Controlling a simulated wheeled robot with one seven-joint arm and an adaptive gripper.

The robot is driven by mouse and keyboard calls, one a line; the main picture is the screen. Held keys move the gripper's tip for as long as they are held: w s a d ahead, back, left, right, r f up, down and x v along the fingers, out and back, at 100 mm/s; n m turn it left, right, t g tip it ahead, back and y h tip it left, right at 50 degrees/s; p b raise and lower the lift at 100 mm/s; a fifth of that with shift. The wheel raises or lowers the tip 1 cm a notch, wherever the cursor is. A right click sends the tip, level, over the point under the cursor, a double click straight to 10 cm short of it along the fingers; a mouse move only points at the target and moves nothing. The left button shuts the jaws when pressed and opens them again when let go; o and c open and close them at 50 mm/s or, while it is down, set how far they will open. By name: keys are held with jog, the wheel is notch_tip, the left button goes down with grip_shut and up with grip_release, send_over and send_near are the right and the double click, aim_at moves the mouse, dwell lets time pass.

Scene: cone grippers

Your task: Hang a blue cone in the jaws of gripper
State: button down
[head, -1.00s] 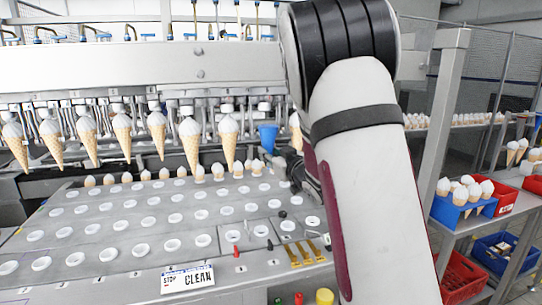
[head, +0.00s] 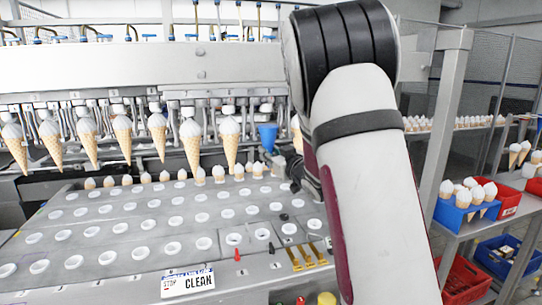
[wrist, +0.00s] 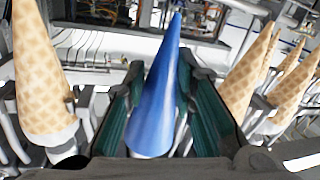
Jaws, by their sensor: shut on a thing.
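The blue cone (head: 268,137) hangs wide end up in the head view, in the row of hanging waffle cones. It stands between a waffle cone on its left (head: 229,143) and one partly hidden by my arm. In the wrist view the blue cone (wrist: 158,105) lies between the green-padded fingers of my gripper (wrist: 161,68), which is shut on it. Machine jaws (head: 265,108) show just above the cone in the head view. I cannot tell whether they touch or hold it. My gripper is largely hidden behind my arm in the head view.
Waffle cones (wrist: 42,80) hang close on both sides of my gripper. Below is a metal plate with rows of round holes (head: 143,250), cones standing in its back row. A blue crate (head: 462,215) with cones stands on the right shelf, near red crates (head: 507,197).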

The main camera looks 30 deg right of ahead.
jog(key=shift+w+d+b, duration=0.25)
jog(key=shift+w+b, duration=0.1)
jog(key=shift+w, duration=0.6)
jog(key=shift+f, duration=0.6)
dwell(1.2)
jog(key=c, duration=1.2)
grip_release()
jog(key=shift+c, duration=0.2)
jog(key=o, duration=0.3)
jog(key=shift+s, duration=0.1)
